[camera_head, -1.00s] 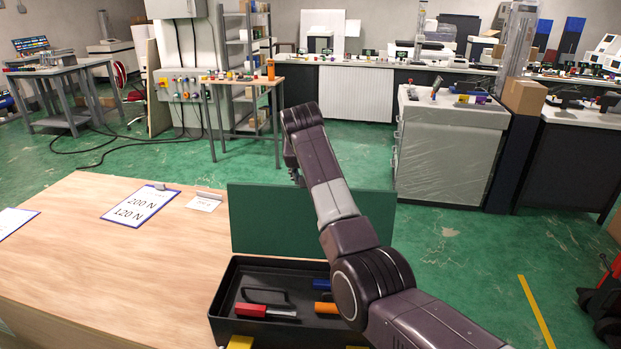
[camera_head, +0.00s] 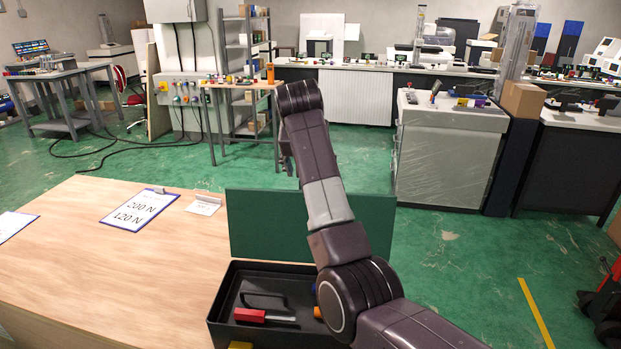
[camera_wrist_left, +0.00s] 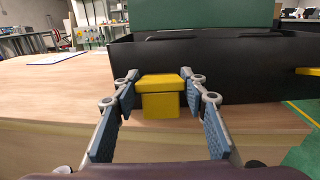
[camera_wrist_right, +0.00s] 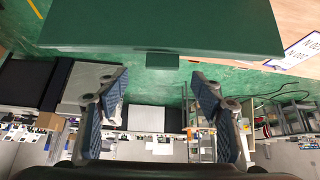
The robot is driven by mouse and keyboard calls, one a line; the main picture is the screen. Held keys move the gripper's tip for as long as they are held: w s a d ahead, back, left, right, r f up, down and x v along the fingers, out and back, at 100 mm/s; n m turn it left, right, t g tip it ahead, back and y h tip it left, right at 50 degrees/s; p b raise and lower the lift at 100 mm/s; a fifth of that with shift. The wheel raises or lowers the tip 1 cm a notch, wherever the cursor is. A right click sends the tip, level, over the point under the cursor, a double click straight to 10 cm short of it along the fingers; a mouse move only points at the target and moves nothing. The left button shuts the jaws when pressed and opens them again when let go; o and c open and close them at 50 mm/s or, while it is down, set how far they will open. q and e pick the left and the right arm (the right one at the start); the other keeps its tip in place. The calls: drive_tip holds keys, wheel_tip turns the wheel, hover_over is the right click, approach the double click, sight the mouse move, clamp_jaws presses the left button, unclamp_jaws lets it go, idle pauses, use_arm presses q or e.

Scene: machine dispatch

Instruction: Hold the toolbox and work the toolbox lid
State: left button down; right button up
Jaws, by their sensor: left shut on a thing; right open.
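The black toolbox (camera_head: 222,305) stands at the right end of the wooden table, with its green lid (camera_head: 262,225) raised upright at the back. A red-handled tool (camera_head: 250,315) lies inside; my right arm hides part of the interior. In the left wrist view my left gripper (camera_wrist_left: 160,92) is shut on the yellow latch (camera_wrist_left: 160,104) on the toolbox's front wall. In the right wrist view my right gripper (camera_wrist_right: 157,90) is open and empty, with the green lid (camera_wrist_right: 165,28) beyond its fingertips and a small green tab (camera_wrist_right: 164,61) on the lid's edge.
A clipboard sheet (camera_head: 140,210) and a small tag (camera_head: 204,205) lie on the wooden table (camera_head: 110,270) left of the toolbox. Green floor (camera_head: 450,250) is open behind and to the right. A grey wrapped cabinet (camera_head: 450,155) stands farther back.

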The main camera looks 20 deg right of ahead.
use_arm(q)
drive_tip(key=shift+f, duration=0.1)
use_arm(e)
drive_tip(key=shift+v, duration=2.2)
drive_tip(key=shift+s, duration=0.1)
use_arm(q)
drive_tip(key=c, duration=1.1)
unclamp_jaws()
drive_tip(key=shift+w, duration=0.1)
use_arm(e)
drive_tip(key=shift+d+f, duration=0.1)
